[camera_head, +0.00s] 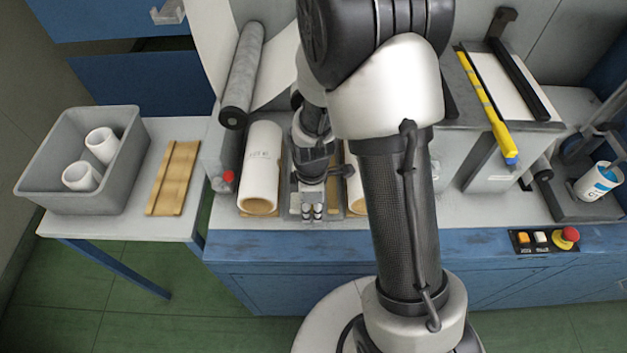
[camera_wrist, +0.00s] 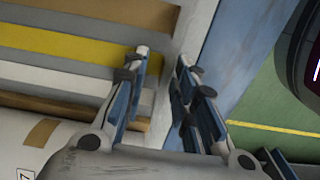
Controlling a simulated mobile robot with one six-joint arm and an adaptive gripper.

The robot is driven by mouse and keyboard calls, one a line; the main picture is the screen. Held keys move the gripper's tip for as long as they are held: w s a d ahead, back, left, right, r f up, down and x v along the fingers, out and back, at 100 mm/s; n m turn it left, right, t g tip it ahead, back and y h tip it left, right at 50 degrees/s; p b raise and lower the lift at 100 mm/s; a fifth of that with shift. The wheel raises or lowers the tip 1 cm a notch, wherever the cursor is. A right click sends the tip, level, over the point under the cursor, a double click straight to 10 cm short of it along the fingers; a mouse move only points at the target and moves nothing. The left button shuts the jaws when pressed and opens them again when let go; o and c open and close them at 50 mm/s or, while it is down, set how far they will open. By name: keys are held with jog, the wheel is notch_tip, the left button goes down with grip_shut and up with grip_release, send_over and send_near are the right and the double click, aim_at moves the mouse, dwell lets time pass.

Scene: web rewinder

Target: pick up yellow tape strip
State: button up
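A flat yellow strip (camera_wrist: 65,50) lies among grey and white bands in the wrist view, left of my gripper. Its right end passes behind my left finger. My gripper (camera_wrist: 163,57) has its two fingers apart, with a narrow gap between the tips and nothing seen held there. In the head view my gripper (camera_head: 312,212) points down between two white rolls; the strip beneath it cannot be made out there. A long yellow bar with a blue end (camera_head: 487,100) lies on the raised housing at right; I cannot tell if it is related.
White rolls (camera_head: 262,165) (camera_head: 355,190) flank my gripper. A grey bin (camera_head: 45,180) with two white cores stands at left, beside a brown wooden rack (camera_head: 174,178). A red button (camera_head: 570,234) sits on the front panel. A white canister (camera_head: 596,182) stands at right.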

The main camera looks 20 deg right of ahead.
grip_shut()
jog(key=shift+r, duration=0.1)
dwell(0.4)
